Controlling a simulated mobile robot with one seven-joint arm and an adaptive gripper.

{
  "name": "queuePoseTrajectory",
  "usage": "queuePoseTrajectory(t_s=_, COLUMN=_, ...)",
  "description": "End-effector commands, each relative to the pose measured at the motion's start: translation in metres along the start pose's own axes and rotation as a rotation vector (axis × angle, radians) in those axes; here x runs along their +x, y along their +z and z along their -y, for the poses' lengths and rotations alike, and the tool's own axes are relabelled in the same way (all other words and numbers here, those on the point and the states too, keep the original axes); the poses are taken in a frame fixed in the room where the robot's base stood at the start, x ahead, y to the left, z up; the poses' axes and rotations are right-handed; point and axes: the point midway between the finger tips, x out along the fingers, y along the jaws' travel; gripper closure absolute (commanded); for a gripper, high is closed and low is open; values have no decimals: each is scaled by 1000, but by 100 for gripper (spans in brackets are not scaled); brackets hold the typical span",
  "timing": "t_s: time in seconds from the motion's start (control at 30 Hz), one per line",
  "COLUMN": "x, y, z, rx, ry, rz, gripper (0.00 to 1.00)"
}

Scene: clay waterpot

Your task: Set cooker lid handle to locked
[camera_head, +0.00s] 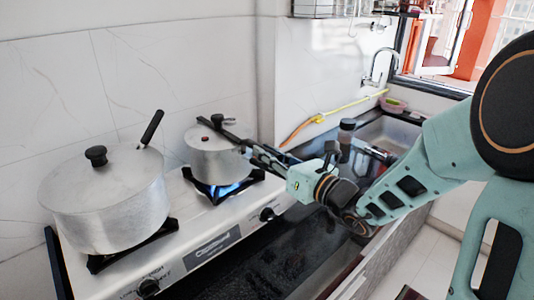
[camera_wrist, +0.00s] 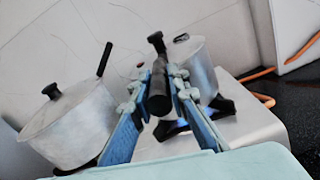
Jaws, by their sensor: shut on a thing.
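The pressure cooker (camera_head: 208,162) is a small metal pot on the right burner; it also shows in the wrist view (camera_wrist: 202,72). Its black lid handle (camera_head: 222,130) runs from the lid toward my arm. In the wrist view the lid handle (camera_wrist: 158,92) lies between my two blue-grey fingers. My gripper (camera_head: 252,152) is shut on this handle, and its fingers (camera_wrist: 158,80) flank it on both sides. The handle's grip end is partly hidden by the fingers in the head view. Whether a lower pot handle lines up with it I cannot tell.
A large lidded pot (camera_head: 112,208) with a black knob and an upright black handle (camera_head: 151,128) stands on the left burner. A blue flame (camera_head: 218,190) burns under the cooker. The stove (camera_head: 185,262) has front knobs. A sink and yellow-orange hose (camera_head: 335,112) are at right.

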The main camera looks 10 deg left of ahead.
Motion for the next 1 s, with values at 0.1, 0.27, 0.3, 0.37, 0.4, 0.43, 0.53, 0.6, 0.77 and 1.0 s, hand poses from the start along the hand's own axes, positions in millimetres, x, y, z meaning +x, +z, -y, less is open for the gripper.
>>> queuePoseTrajectory(t_s=0.1, x=0, y=1, z=0, rx=-1, ry=0, rz=2, gripper=75)
queuePoseTrajectory(t_s=0.27, x=0, y=1, z=0, rx=0, ry=0, rz=1, gripper=67)
queuePoseTrajectory(t_s=0.3, x=0, y=0, z=0, rx=0, ry=0, rz=1, gripper=67)
queuePoseTrajectory(t_s=0.37, x=0, y=0, z=0, rx=0, ry=0, rz=1, gripper=67)
queuePoseTrajectory(t_s=0.4, x=0, y=0, z=0, rx=0, ry=0, rz=1, gripper=67)
queuePoseTrajectory(t_s=0.43, x=0, y=0, z=0, rx=0, ry=0, rz=1, gripper=67)
queuePoseTrajectory(t_s=0.53, x=-4, y=0, z=0, rx=-1, ry=-1, rz=1, gripper=67)
queuePoseTrajectory(t_s=0.6, x=-12, y=0, z=1, rx=-1, ry=-1, rz=0, gripper=67)
queuePoseTrajectory(t_s=0.77, x=-43, y=1, z=2, rx=-2, ry=-5, rz=1, gripper=67)
queuePoseTrajectory(t_s=1.0, x=-92, y=1, z=1, rx=-1, ry=-4, rz=2, gripper=67)
